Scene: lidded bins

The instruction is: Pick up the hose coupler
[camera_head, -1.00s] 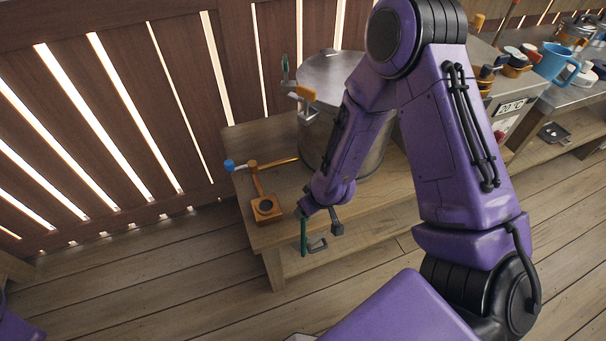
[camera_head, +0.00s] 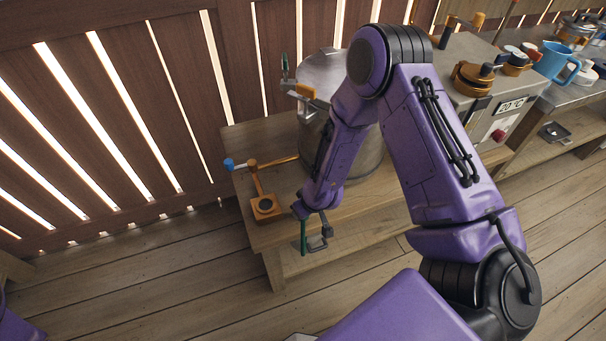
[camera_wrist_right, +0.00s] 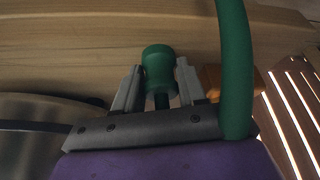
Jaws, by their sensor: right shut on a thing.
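The hose coupler (camera_wrist_right: 158,62), a green spool-shaped piece on a dark stem, sits between the two grey fingers of my right gripper (camera_wrist_right: 157,88) in the right wrist view. The fingers are shut on it. In the head view my right gripper (camera_head: 318,226) is low at the front edge of the wooden bench, and I cannot make out the coupler itself there. My left gripper is out of view.
A green tube (camera_wrist_right: 235,70) passes close beside the gripper. A slatted wall (camera_head: 110,120) stands behind.

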